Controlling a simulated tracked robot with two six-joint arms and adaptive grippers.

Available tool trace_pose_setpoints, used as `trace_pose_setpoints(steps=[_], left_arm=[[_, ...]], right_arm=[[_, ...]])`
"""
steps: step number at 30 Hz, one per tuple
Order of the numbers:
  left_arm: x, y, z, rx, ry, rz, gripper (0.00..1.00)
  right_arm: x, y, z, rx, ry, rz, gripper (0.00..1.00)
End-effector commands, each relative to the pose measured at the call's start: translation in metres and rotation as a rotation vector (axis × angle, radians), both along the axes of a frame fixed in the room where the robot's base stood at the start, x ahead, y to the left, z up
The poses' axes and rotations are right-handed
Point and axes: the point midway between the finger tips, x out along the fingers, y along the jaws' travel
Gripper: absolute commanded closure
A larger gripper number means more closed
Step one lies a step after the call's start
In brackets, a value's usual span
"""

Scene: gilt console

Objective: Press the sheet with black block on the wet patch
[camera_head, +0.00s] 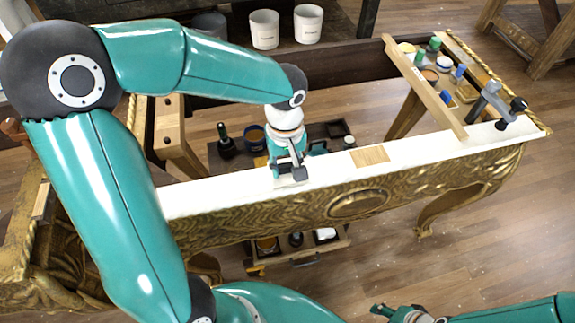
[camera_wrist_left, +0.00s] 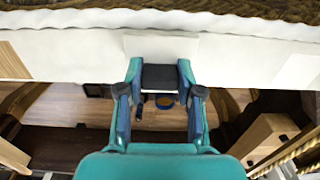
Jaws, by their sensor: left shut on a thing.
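My left gripper (camera_head: 287,167) is shut on the black block (camera_head: 297,173) at the white top of the gilt console. In the left wrist view the black block (camera_wrist_left: 160,78) sits between the two fingers of the left gripper (camera_wrist_left: 160,84). A pale rectangular sheet (camera_wrist_left: 160,46) lies on the console top just beyond the block; its edge also shows under the gripper in the head view (camera_head: 290,183). I cannot tell whether the block touches the sheet. No wet patch is distinguishable. My right gripper (camera_head: 408,314) is partly cut off at the bottom edge.
A tan rectangle (camera_head: 370,155) lies on the console top (camera_head: 430,147) to the right of the gripper. A wooden bar (camera_head: 425,87), a clamp (camera_head: 492,100) and several small pots stand at the right end. Bottles and a dark tray are behind the console.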

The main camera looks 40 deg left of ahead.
Motion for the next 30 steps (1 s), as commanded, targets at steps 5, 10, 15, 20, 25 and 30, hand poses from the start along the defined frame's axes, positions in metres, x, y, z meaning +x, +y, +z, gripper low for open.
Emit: trace_pose_setpoints(steps=[5, 10, 15, 20, 25, 30], left_arm=[[-0.001, 0.000, -0.002, 0.000, 0.003, -0.001, 0.92], [-0.001, 0.000, -0.002, 0.000, 0.004, -0.001, 0.92], [-0.001, -0.001, -0.002, 0.000, 0.005, -0.002, 0.92], [-0.001, -0.001, 0.003, 0.000, 0.005, -0.002, 0.92], [-0.001, -0.001, 0.017, 0.000, 0.003, -0.002, 0.92], [0.000, 0.000, 0.031, 0.001, 0.002, -0.002, 0.92]], right_arm=[[0.000, 0.000, -0.001, 0.000, 0.000, 0.000, 0.51], [0.000, 0.000, -0.001, 0.000, 0.000, 0.000, 0.51], [0.000, 0.000, -0.001, 0.000, 0.000, 0.000, 0.51], [0.000, 0.000, 0.003, 0.000, 0.000, 0.000, 0.51], [0.000, 0.000, 0.013, 0.000, 0.000, 0.000, 0.51], [0.000, 0.000, 0.023, 0.000, 0.000, 0.000, 0.51]])
